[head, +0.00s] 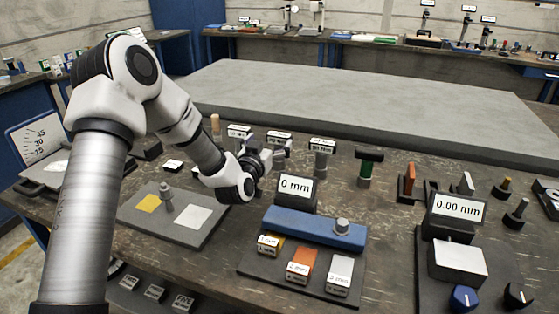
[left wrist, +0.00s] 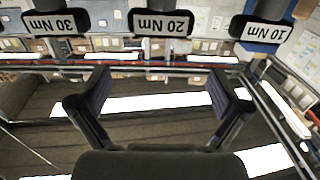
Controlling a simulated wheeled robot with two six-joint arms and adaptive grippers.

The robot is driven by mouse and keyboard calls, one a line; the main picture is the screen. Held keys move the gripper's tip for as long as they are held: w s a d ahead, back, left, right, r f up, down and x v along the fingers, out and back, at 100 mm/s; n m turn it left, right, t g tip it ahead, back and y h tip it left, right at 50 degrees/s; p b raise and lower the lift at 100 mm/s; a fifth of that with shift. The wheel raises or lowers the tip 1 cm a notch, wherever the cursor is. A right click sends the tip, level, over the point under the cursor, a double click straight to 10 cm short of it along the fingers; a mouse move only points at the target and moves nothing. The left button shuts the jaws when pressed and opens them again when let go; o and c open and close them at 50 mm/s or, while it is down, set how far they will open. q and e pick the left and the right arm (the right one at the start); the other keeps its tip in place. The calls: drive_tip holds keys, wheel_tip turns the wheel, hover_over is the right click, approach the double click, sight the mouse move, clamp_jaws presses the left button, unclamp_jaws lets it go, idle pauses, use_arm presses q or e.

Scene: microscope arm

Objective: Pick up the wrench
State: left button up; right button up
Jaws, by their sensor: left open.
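I cannot pick out a clear wrench shape in either view. Three torque labels stand in a row behind my left gripper in the head view; the left wrist view shows them upside down as a 30 Nm label (left wrist: 56,22), a 20 Nm label (left wrist: 160,23) and a 10 Nm label (left wrist: 262,32). A grey upright tool (head: 320,162) stands below the rightmost label. My left gripper (head: 272,148) is open, with its fingers pointing toward the row. In the left wrist view its two fingers (left wrist: 160,88) are apart with nothing between them. My right gripper is not in view.
A blue bar device (head: 300,228) and a 0 mm display (head: 296,188) stand just in front of the left gripper. A grey plate (head: 150,222) lies at left. The grey slab (head: 330,95) behind is bare.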

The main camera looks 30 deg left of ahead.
sight(278, 139)
use_arm(q)
drive_tip(key=shift+w+a+f+b, duration=0.1)
drive_tip(key=shift+w+f+b, duration=0.15)
drive_tip(key=shift+f, duration=0.4)
drive_tip(key=shift+w+f+b, duration=0.15)
drive_tip(key=shift+f+b, duration=0.2)
drive_tip(key=shift+f, duration=0.25)
drive_tip(key=x, duration=0.7)
drive_tip(key=shift+r, duration=0.1)
drive_tip(key=c, duration=1.6)
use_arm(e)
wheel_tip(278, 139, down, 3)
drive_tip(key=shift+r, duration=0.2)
